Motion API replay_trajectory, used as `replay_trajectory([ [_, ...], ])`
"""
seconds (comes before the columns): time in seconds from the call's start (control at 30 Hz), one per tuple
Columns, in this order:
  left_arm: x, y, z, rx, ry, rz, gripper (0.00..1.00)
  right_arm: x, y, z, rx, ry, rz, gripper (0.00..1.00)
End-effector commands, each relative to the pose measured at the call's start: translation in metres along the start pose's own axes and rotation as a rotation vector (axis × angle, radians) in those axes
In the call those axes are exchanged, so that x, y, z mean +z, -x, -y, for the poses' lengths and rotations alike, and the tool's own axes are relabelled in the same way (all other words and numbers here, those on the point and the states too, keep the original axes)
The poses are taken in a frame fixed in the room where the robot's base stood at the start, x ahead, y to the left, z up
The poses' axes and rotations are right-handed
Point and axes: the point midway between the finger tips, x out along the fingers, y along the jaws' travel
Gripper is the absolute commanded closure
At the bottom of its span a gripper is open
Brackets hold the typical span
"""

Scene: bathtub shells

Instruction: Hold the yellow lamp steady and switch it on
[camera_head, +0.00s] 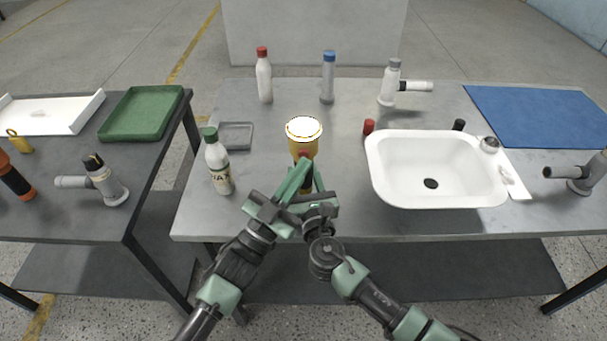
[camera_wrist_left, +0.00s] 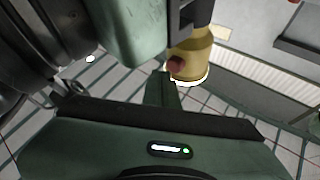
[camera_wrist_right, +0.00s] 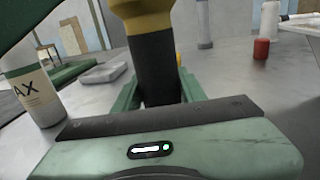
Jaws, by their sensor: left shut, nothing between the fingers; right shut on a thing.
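The yellow lamp (camera_head: 303,148) is held upright over the front part of the middle table, its round face (camera_head: 304,127) glaring white at the top. My right gripper (camera_head: 313,190) is shut on its black handle, which shows between the fingers in the right wrist view (camera_wrist_right: 153,65). My left gripper (camera_head: 300,172) is shut and empty, its fingertips close to the lamp's red button. In the left wrist view the red button (camera_wrist_left: 176,64) sits on the yellow body just beyond the finger; I cannot tell whether they touch.
A green-capped bottle (camera_head: 218,165) stands left of my grippers, near a grey tray (camera_head: 236,136). A white basin (camera_head: 380,165) lies to the right. Red-capped (camera_head: 264,80) and blue-capped (camera_head: 328,80) bottles stand behind. A blue mat (camera_head: 530,112) covers the far right.

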Motion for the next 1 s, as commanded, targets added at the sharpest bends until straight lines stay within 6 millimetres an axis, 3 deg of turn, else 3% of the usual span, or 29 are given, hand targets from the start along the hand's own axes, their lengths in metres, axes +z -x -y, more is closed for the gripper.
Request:
replay_trajectory([
  [0.5,-0.025,0.036,-0.026,0.000,0.002,0.001,1.00,0.000,0.000,0.000,0.000,0.000,0.000,1.00],
  [0.97,-0.029,0.041,-0.030,0.000,0.000,0.001,1.00,0.000,0.000,0.000,-0.001,0.000,0.000,1.00],
  [1.0,-0.029,0.041,-0.030,0.000,0.000,0.001,1.00,0.000,0.000,0.000,-0.001,0.000,0.000,0.56],
])
